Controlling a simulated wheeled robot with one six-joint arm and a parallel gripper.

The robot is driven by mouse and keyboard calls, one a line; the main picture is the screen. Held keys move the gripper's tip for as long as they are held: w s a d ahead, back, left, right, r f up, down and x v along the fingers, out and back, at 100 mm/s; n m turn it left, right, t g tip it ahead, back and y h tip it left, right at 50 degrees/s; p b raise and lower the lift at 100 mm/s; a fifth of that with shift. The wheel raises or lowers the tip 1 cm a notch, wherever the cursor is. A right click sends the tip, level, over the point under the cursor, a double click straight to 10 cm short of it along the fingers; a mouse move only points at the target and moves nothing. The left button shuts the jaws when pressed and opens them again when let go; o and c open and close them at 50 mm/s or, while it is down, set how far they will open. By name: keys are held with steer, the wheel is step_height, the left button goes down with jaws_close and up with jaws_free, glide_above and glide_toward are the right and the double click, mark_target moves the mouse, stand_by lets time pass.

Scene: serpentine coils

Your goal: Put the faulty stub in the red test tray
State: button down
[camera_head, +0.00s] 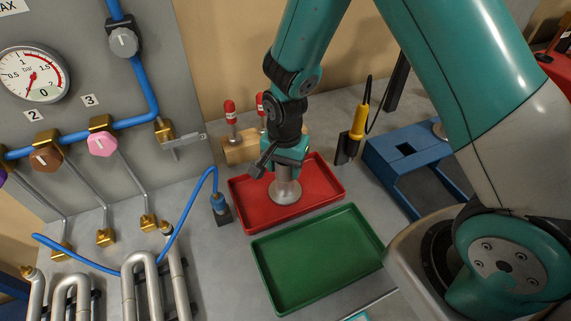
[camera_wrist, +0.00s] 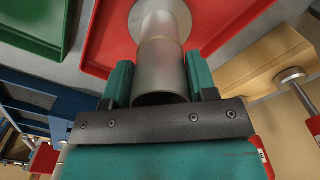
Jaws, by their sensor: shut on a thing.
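The stub (camera_head: 284,190) is a grey metal tube with a wide round flange at its lower end. My gripper (camera_head: 286,160) is shut on its upper part, above the red test tray (camera_head: 325,184). In the wrist view the stub (camera_wrist: 162,60) sits between the two teal fingers of my gripper (camera_wrist: 160,85), with its flange pointing at the red tray (camera_wrist: 115,30). The flange is over or on the tray floor; I cannot tell whether it touches. Part of the tray is hidden behind my arm and the stub.
A green tray (camera_head: 318,258) lies in front of the red one. A wooden block (camera_head: 240,150) with red-topped stubs stands behind it. A yellow-handled tool (camera_head: 359,122) and a blue stand (camera_head: 400,160) are at right. A blue hose (camera_head: 213,180) and pipe coils (camera_head: 140,285) are at left.

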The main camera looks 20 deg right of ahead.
steer(key=shift+f, duration=0.15)
steer(key=shift+c, duration=2.1)
jaws_free()
step_height(320, 180, up, 12)
steer(key=b, duration=0.3)
steer(key=s+a+r+n+y, duration=0.2)
steer(key=s+r+n, duration=0.3)
steer(key=s+n, duration=0.3)
steer(key=s+a+r+n+y, duration=0.2)
steer(key=s+r+n, duration=0.4)
steer(key=s, duration=0.5)
steer(key=shift+s+n, duration=0.15)
steer(key=shift+n, duration=0.95)
